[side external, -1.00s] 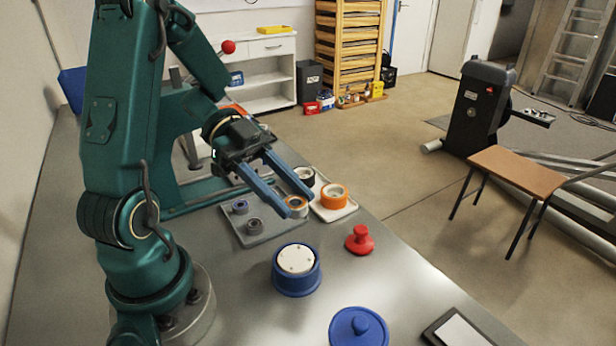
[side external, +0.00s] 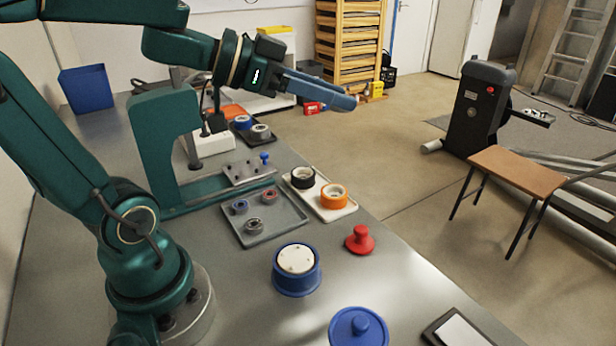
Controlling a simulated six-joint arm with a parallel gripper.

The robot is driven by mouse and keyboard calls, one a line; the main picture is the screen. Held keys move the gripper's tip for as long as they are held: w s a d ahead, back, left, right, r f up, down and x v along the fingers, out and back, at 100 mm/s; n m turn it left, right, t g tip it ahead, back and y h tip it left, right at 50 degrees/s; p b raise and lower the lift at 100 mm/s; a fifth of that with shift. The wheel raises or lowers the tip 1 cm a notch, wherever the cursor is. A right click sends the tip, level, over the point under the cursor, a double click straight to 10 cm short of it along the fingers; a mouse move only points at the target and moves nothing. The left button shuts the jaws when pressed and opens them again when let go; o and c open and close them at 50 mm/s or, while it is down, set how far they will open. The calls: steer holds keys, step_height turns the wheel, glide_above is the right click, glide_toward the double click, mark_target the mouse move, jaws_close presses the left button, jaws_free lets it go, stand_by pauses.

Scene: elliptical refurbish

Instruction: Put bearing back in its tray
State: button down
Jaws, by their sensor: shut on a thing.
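My gripper (side external: 343,98) is raised high and points right, well above the bench and beyond its right edge. Its blue fingers are seen from the side and are shut on the bearing, which they hide. A grey tray (side external: 283,228) on the bench holds three small ring-shaped parts: one with a blue-violet centre (side external: 240,206), a grey one (side external: 254,225) and one with a reddish centre (side external: 269,195). A dark tray (side external: 250,140) farther back holds a bluish ring (side external: 243,122) and a grey ring (side external: 261,131).
A white tray (side external: 335,213) holds black (side external: 303,177) and orange (side external: 333,196) rolls. A green press frame (side external: 165,140) stands left of the trays. A blue pot (side external: 297,278), red knob (side external: 360,240) and blue lid (side external: 358,327) stand in front.

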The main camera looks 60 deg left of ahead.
steer(key=d+f+m+h, duration=0.1)
steer(key=d+f, duration=0.2)
steer(key=d, duration=0.9)
steer(key=shift+s+g+h, duration=0.15)
steer(key=shift+g+h, duration=0.15)
steer(key=shift+s+d+f, duration=0.15)
steer(key=shift+d+f, duration=0.05)
steer(key=shift+f, duration=0.05)
steer(key=shift+y, duration=0.4)
